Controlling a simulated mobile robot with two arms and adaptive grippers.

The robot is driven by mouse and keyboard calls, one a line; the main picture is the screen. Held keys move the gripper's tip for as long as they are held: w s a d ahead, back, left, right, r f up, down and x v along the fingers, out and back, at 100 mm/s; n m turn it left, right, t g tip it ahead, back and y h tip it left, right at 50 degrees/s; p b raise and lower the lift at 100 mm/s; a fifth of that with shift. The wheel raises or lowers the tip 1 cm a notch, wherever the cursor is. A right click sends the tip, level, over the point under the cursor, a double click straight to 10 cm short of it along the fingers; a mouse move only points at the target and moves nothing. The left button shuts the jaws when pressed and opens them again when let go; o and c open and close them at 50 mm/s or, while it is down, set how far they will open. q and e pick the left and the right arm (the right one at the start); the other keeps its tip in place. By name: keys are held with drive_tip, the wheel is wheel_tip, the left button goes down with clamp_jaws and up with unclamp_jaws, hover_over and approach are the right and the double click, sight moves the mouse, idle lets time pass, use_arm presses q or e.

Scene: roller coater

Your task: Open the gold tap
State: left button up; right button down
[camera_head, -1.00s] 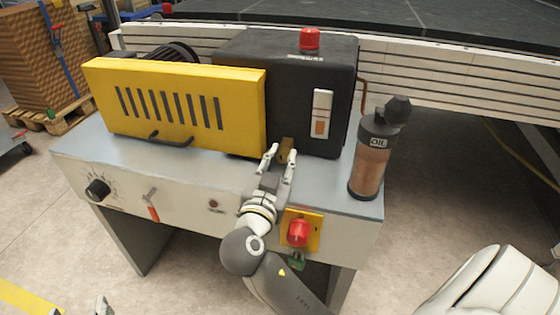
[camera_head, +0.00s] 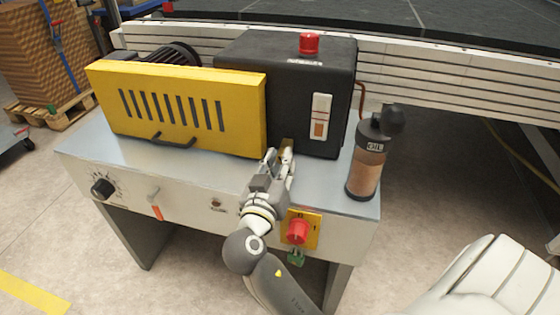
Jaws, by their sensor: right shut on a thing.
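The gold tap (camera_head: 288,143) is a small brass-coloured piece at the lower front of the black box (camera_head: 300,85), just right of the yellow guard. My right gripper (camera_head: 279,156) reaches up to it from the bottom of the view. Its fingers are closed together on the tap and cover most of it; only the upper part shows. How far the tap is turned cannot be told. My left gripper is out of view.
The yellow slotted guard (camera_head: 172,108) with a black handle stands close left of the gripper. An oil bottle (camera_head: 367,165) stands at the right table edge. A red knob on a yellow plate (camera_head: 298,232) is on the front panel, right beside my wrist.

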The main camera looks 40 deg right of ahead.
drive_tip(key=shift+r, duration=0.15)
drive_tip(key=c, duration=1.2)
unclamp_jaws()
drive_tip(key=v, duration=0.7)
drive_tip(key=shift+s+a, duration=0.2)
drive_tip(key=shift+o, duration=0.2)
